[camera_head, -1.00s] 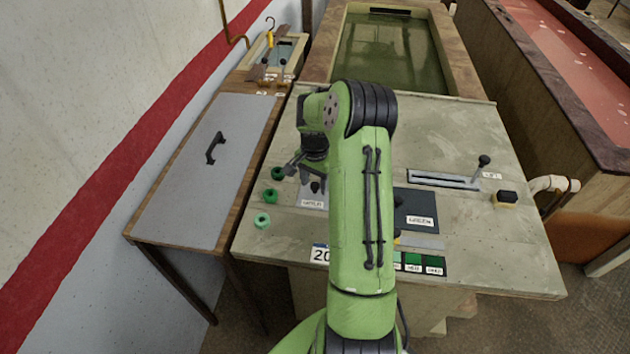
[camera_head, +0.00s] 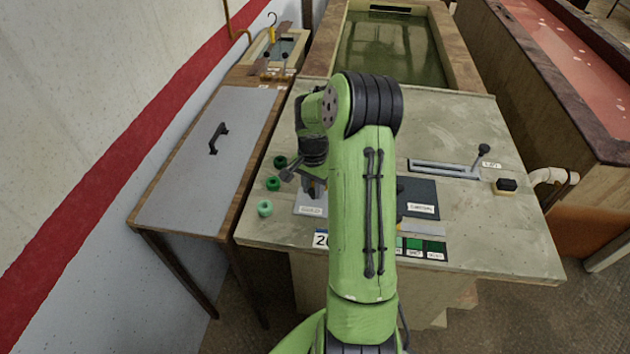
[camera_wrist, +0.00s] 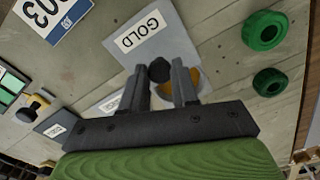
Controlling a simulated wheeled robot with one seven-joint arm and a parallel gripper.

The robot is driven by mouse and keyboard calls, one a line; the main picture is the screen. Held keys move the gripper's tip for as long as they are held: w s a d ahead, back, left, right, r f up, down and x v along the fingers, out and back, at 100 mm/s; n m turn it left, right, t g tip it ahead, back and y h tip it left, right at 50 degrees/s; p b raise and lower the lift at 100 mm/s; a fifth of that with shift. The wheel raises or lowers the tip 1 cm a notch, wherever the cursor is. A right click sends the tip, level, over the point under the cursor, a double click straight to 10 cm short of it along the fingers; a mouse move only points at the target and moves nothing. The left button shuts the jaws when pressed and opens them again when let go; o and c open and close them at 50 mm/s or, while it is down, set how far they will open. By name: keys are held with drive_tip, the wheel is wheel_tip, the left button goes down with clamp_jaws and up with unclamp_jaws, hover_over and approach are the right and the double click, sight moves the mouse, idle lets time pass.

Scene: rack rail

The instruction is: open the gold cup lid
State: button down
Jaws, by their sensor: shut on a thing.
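The gold cup lid (camera_wrist: 172,32) is a flat grey plate with a white GOLD label and a black knob (camera_wrist: 159,69). In the head view the lid (camera_head: 302,201) lies on the bench top, left of my arm. My gripper (camera_wrist: 160,78) is shut on the knob, one finger on each side. The gripper also shows in the head view (camera_head: 303,184), partly blocked by my arm. An amber-gold round area, the cup (camera_wrist: 208,82), shows with a pale rim beside the lid's far edge. My right-hand finger in the wrist view hides part of it.
Several green rings (camera_head: 264,208) stand left of the lid. A second dark plate (camera_head: 420,193) with a label lies to the right. A slot with a lever (camera_head: 445,170) is farther right. The number plate (camera_head: 321,240) is at the front edge.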

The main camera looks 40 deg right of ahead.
sight(313, 195)
drive_tip(key=shift+s+a+r, duration=0.1)
drive_tip(key=shift+s+a, duration=0.4)
drive_tip(key=shift+a, duration=0.2)
drive_tip(key=shift+w+d, duration=0.15)
drive_tip(key=shift+d, duration=0.1)
drive_tip(key=c, duration=0.8)
unclamp_jaws()
drive_tip(key=shift+a, duration=0.1)
drive_tip(key=shift+c, duration=0.2)
wheel_tip(313, 195, up, 16)
drive_tip(key=p, duration=0.1)
drive_tip(key=shift+f+p, duration=0.2)
drive_tip(key=shift+p, duration=0.1)
